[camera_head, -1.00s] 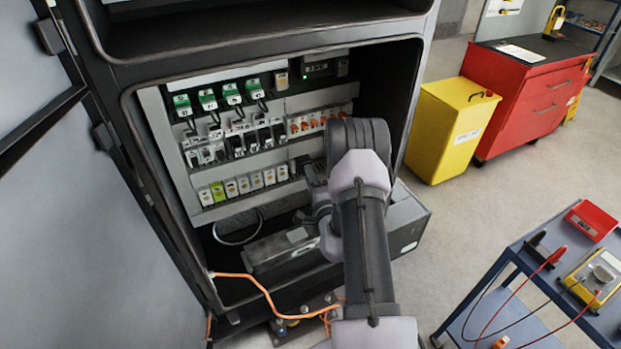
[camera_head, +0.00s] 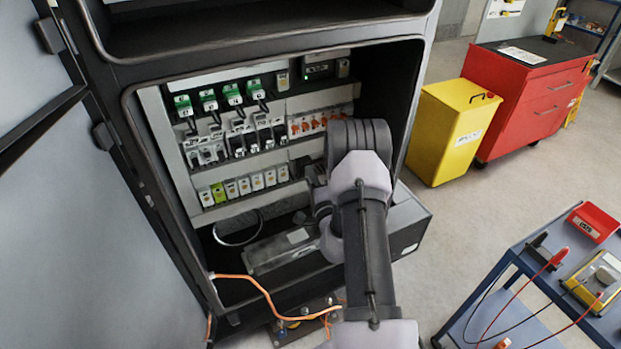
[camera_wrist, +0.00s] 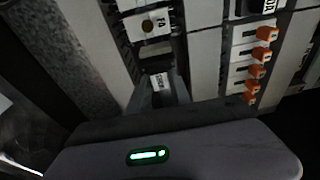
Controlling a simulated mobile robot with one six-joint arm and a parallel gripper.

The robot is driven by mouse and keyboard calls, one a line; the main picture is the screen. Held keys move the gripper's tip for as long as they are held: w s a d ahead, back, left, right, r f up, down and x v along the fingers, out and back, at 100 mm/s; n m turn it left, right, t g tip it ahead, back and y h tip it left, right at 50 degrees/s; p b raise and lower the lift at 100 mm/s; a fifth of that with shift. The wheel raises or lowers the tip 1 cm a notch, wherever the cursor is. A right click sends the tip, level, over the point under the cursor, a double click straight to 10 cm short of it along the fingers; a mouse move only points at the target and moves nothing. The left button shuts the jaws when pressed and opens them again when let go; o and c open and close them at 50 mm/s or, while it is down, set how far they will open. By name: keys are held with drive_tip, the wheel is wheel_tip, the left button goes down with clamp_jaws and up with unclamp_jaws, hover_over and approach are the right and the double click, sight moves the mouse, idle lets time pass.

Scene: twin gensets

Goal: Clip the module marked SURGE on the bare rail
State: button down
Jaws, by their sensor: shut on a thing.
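In the wrist view, my gripper (camera_wrist: 160,98) is shut on a small module (camera_wrist: 157,82) with a pale label; its lettering is too small and dark to read surely, so I cannot confirm SURGE. The module is close to the panel, in line with the row that ends in a white module with a round dot (camera_wrist: 150,24). I cannot tell whether it touches the rail. In the head view, my gripper (camera_head: 312,173) is at the right end of the bottom module row (camera_head: 243,186), mostly hidden by my arm. The bare rail is not clearly visible there.
Orange-levered breakers (camera_wrist: 257,60) sit beside the held module in the wrist view. The cabinet's right wall (camera_head: 385,95) is close to my arm. An orange cable (camera_head: 262,290) hangs below. A yellow bin (camera_head: 450,130) stands outside.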

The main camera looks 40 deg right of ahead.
drive_tip(key=shift+w, duration=0.1)
drive_tip(key=c, duration=1.1)
unclamp_jaws()
